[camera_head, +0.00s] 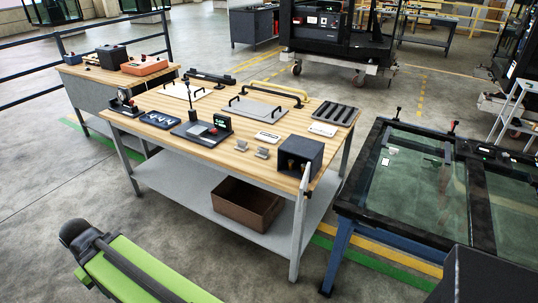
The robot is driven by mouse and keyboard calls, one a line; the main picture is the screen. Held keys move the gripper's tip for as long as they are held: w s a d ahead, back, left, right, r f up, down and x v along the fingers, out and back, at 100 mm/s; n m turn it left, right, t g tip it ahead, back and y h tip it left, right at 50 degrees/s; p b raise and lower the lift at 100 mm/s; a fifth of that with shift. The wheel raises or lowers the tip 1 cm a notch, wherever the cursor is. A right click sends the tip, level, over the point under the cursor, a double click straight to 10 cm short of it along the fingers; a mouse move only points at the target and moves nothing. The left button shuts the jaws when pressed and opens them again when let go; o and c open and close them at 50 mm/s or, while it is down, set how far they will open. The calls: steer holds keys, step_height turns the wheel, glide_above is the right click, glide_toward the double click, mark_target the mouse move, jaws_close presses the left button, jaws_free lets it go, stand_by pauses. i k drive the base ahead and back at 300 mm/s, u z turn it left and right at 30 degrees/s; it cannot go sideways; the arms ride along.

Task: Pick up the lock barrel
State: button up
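I cannot single out the lock barrel for certain at this size. Two small grey metal pieces, one at left (241,145) and one at right (262,153), lie near the front right of the wooden-topped workbench (225,158). Beside them stands a dark open-fronted box (313,148) with small brass-coloured parts inside, partly in shadow. Any of these could be the lock barrel. A green and black link of my arm shows at the lower left, apart from the bench. My gripper is not in view.
A brown bin (247,203) sits on the lower shelf. A glass-topped frame (420,185) stands at right. Floor in front is clear.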

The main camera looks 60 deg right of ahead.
mark_target(291, 163)
steer(key=i, duration=1.2)
steer(key=z, duration=0.45)
steer(key=k, duration=0.15)
steer(key=z, duration=2.6)
